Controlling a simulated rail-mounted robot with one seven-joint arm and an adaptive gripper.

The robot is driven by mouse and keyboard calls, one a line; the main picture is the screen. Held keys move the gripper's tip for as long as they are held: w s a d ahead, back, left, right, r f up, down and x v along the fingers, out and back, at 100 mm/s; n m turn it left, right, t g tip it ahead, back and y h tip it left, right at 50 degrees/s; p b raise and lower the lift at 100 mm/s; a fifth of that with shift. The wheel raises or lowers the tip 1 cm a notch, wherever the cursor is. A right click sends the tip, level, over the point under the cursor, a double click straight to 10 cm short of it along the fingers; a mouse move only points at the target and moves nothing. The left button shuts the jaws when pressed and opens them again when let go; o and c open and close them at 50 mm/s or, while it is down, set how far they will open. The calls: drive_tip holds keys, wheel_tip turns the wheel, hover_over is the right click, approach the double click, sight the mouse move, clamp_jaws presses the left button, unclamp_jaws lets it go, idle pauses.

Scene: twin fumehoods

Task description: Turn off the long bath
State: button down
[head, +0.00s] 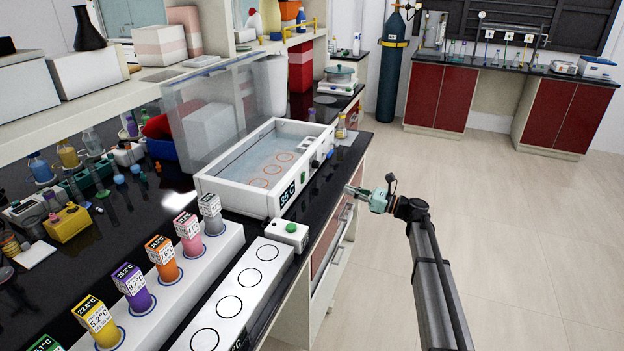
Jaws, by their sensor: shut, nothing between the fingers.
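A long white bath (232,197) with clear liquid and several orange rings inside stands on the black bench. Its front panel carries a lit temperature display (288,195), a small green-lit part (303,177), a dark round knob (316,163) and a blue part (330,154) near the far end. My gripper (349,189) is shut and empty. It appears in front of the bath's panel, to the right of it and over the bench edge, apart from the panel. The on or off state of any switch is too small to tell.
A white block with black circles (243,284) and a small white box with a green button (290,232) lie nearer. A rack of coloured, labelled bottles (163,259) stands beside them. A clear shield (205,115) rises behind the bath. The floor (480,200) at right is clear.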

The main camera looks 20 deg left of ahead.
sight(304, 176)
drive_tip(key=a+p, duration=0.1)
drive_tip(key=a, duration=0.3)
drive_tip(key=a+r+p, duration=0.1)
drive_tip(key=a, duration=0.4)
drive_tip(key=a+p, duration=0.2)
drive_tip(key=a, duration=0.3)
drive_tip(key=shift+r, duration=0.35)
